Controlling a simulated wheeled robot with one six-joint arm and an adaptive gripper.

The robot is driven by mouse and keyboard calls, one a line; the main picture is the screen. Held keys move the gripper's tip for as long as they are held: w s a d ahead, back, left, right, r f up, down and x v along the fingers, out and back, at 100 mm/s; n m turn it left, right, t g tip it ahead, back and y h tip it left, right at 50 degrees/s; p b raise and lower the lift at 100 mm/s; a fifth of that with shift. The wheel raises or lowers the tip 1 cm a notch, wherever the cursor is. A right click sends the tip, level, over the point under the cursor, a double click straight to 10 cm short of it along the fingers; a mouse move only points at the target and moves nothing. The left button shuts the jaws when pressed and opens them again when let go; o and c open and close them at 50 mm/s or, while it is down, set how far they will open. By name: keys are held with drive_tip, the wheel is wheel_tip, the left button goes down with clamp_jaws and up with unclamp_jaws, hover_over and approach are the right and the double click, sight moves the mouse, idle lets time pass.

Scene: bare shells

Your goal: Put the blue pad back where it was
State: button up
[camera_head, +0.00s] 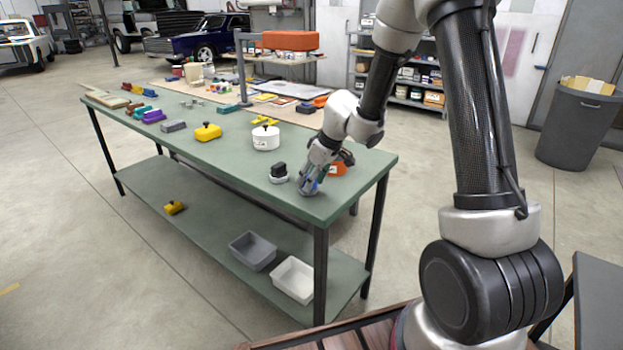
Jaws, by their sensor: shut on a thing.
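My gripper (308,187) is low over the near right end of the green workbench (235,150), with its fingers pointing down. It is shut on a small blue thing (315,187), which looks like the blue pad. Only a sliver of blue shows between the fingers. The fingers hide the rest, and I cannot tell whether it touches the bench top.
Left of my gripper is a white round base with a black block (279,172). An orange item (337,168) sits just behind my gripper. A white round container (266,138) and a yellow block (208,132) stand farther left. Two bins (253,250) are on the lower shelf.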

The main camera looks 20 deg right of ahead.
drive_tip(key=shift+f, duration=0.15)
drive_tip(key=o, duration=1.1)
